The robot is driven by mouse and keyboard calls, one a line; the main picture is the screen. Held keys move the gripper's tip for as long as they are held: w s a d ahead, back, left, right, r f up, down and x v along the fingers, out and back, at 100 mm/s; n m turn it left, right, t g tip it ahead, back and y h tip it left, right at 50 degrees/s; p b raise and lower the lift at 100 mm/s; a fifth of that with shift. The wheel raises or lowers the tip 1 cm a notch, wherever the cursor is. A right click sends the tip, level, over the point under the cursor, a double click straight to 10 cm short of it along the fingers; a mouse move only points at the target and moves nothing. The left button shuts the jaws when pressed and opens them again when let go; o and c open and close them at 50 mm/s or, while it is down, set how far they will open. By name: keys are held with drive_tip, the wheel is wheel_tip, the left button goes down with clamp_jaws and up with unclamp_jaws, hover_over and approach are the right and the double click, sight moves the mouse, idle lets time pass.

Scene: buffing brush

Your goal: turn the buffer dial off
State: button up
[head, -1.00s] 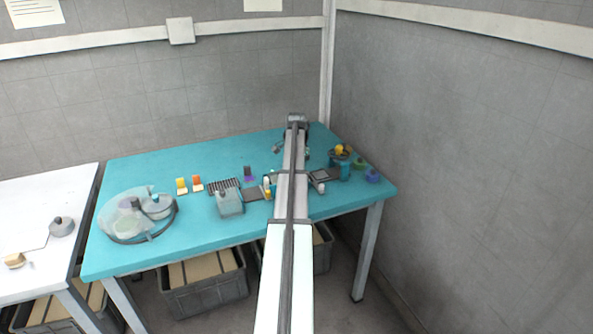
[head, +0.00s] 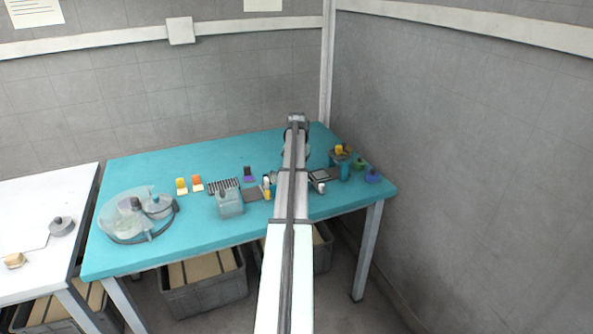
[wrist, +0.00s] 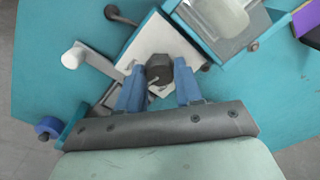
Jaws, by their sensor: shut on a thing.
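In the wrist view a dark, faceted dial knob (wrist: 158,69) stands on a white plate (wrist: 150,38) set in a teal housing. My gripper (wrist: 159,82) has its two blue fingers on either side of the knob, shut on it. The fingers cover part of the plate, and the dial's marks cannot be read. In the head view my own arm reaches over the teal table (head: 160,166) and hides the dial and the fingertips.
A teal-framed box with a clear top (wrist: 222,20) stands close beside the plate in the wrist view. A white cylinder (wrist: 73,56) and a blue roll (wrist: 48,127) lie to the left. In the head view a round clear-covered tray (head: 117,216) sits at the table's left.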

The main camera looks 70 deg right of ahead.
drive_tip(key=shift+n, duration=1.2)
drive_tip(key=o, duration=1)
drive_tip(key=shift+o, duration=0.2)
wheel_tip(320, 180, up, 14)
drive_tip(key=shift+f, duration=0.1)
